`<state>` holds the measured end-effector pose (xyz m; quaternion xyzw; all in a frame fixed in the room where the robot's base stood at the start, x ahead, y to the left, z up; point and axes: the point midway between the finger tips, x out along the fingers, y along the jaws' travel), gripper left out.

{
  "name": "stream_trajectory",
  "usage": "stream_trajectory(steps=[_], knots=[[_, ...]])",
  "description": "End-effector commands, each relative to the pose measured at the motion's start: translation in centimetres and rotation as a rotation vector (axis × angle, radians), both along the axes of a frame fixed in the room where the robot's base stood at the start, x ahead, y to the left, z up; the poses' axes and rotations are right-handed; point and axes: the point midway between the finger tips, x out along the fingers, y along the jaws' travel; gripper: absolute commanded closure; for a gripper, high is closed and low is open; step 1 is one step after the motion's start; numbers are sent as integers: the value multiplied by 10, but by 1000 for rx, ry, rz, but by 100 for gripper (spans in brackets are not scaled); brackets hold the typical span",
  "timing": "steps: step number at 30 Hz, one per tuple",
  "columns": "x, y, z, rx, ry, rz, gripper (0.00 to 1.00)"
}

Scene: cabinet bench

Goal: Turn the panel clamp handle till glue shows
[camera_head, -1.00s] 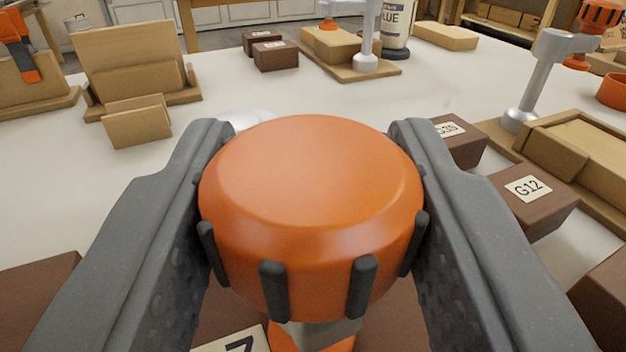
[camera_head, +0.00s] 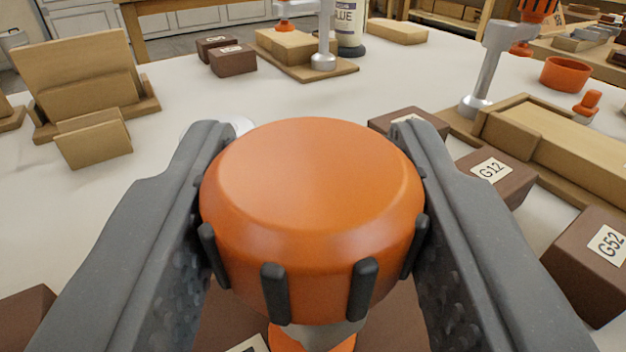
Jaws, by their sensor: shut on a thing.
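The clamp handle (camera_head: 312,190) is a large orange knob with black ribs round its side, close in the middle of the view. My gripper (camera_head: 312,215) is shut on it, one grey finger on the left side and one on the right. Below the knob a bit of grey shaft and an orange part (camera_head: 312,337) show. The rest of this clamp and the panel joint under it are hidden by the knob and fingers. No glue shows in the visible part.
Brown blocks labelled G12 (camera_head: 497,178) and G52 (camera_head: 592,262) stand on the right. Wooden panels on a board (camera_head: 85,75) stand at the left. Other clamps stand at the back (camera_head: 324,40) and right (camera_head: 487,65). A glue bottle (camera_head: 351,25) is at the back.

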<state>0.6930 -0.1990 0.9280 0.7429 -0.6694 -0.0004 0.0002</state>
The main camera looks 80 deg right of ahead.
Motion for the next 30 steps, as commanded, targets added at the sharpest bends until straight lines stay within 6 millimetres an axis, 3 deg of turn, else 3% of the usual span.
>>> stream_trajectory(steps=[2,3,5,17,30], knots=[[0,0,0,0,0,0,84],[0,0,0,0,0,0,50],[0,0,0,0,0,0,40],[0,9,0,-1,0,2,40],[-9,92,-1,-2,0,3,40]])
